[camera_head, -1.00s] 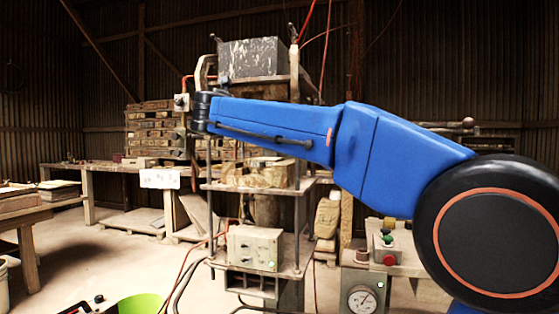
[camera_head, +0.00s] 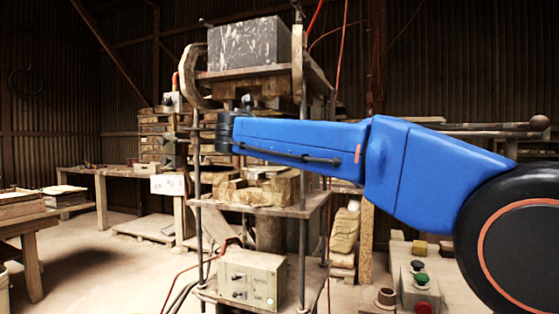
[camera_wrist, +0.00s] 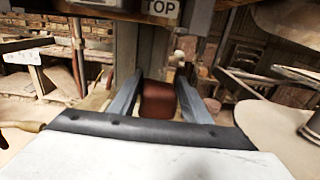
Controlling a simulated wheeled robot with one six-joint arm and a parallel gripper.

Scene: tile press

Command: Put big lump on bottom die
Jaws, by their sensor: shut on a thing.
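The big lump (camera_wrist: 159,101), reddish brown, shows in the wrist view between the two grey fingers of my gripper (camera_wrist: 158,100), which is shut on it. In the head view my blue arm reaches left across the front of the press (camera_head: 249,209). My gripper and the lump cannot be made out there. Pale, worn blocks that look like the bottom die (camera_head: 262,190) sit on the press's middle shelf, partly hidden behind my forearm. The gap above them is mostly covered by my arm.
A grey control box (camera_head: 250,279) stands on the lower shelf, with cables beside it. Upright rods flank the press. A button panel (camera_head: 418,283) is at the lower right. A wooden table (camera_head: 33,221) stands at the left. Open floor lies between the table and the press.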

